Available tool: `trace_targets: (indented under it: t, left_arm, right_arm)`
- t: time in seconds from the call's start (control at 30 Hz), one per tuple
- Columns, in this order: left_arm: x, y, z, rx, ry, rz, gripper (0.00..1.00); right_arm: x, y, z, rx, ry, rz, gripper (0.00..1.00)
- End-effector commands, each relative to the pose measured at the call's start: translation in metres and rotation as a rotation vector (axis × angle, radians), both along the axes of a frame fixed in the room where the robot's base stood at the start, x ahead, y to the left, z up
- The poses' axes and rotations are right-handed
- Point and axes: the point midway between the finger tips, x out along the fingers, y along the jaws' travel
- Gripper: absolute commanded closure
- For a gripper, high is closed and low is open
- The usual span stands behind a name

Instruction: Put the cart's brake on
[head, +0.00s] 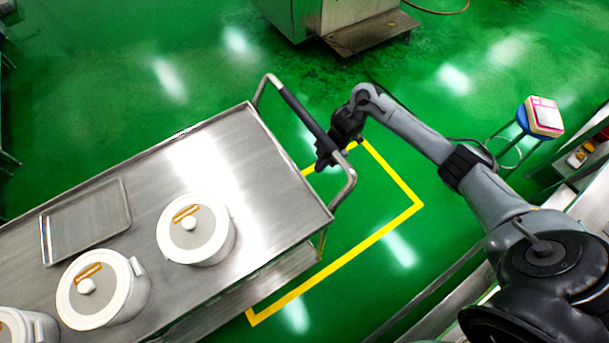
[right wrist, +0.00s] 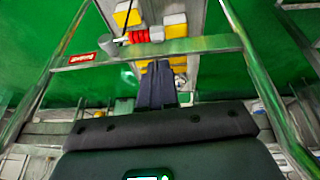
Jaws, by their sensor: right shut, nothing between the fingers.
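The cart (head: 255,190) is a steel trolley at the left of the head view, with its push handle (head: 303,115) on its right end. My right gripper (head: 322,163) is at the lower part of this handle, by its bend; I cannot tell whether it touches. In the right wrist view its dark fingers (right wrist: 157,88) are shut together and empty. Beyond them a steel bar (right wrist: 200,46) crosses, with a red label (right wrist: 82,58) and a red and grey cylindrical part (right wrist: 140,36). I cannot tell whether that part is the brake. My left gripper is out of view.
White lidded pots (head: 197,230) and a shallow metal tray (head: 85,222) are on the cart. A yellow line (head: 340,262) marks the green floor beside it. A blue stool (head: 522,125) with a pink and white item stands right. A steel machine (head: 330,20) is at the back.

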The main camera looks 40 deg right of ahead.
Motion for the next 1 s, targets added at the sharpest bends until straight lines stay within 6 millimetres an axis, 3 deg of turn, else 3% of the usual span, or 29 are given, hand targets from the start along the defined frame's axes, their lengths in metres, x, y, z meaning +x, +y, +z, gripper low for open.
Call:
trace_targets:
  t: [0.47, 1.0]
  left_arm:
    - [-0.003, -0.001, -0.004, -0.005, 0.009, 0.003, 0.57]
    - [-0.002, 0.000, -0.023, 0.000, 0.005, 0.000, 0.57]
  right_arm:
    - [0.000, 0.002, -0.005, 0.001, 0.001, 0.000, 1.00]
    - [0.008, 0.028, -0.074, 0.001, 0.002, 0.000, 1.00]
